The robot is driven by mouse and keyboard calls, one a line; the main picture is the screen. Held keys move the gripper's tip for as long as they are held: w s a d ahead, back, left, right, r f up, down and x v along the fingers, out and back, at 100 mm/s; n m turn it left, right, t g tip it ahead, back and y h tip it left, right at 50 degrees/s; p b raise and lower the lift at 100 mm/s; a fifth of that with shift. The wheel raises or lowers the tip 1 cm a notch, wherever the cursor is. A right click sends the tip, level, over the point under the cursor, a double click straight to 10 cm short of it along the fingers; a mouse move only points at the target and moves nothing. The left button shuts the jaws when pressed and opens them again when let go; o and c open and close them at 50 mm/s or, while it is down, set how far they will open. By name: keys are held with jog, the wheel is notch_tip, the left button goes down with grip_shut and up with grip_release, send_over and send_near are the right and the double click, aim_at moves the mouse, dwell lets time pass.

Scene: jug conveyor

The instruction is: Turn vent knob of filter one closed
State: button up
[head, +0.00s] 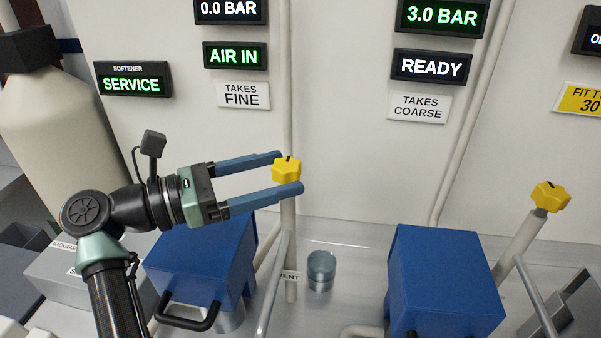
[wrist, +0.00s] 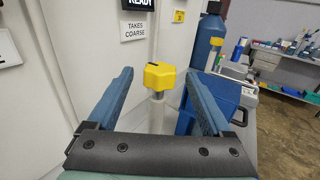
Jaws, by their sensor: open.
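A yellow lobed vent knob (head: 287,170) tops a pale vertical pipe at the middle of the head view, with a dark mark on its top. It stands below displays reading 0.0 BAR and AIR IN. My gripper (head: 291,172) is open, and its two blue fingers reach in from the left, one on each side of the knob. The wrist view shows the same knob (wrist: 159,76) between the spread fingers, with a gap on both sides. The knob is not gripped.
A second yellow knob (head: 550,196) stands on a pipe at the right. Blue filter housings (head: 205,255) and (head: 445,280) stand below on the metal bench. A small clear cup (head: 321,270) stands near the pipe. The pale wall panel is close behind the knob.

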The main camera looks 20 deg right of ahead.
jog(key=a+b, duration=0.2)
jog(key=a, duration=0.5)
jog(key=shift+w+a, duration=0.1)
jog(key=shift+a, duration=0.25)
jog(key=shift+r, duration=0.1)
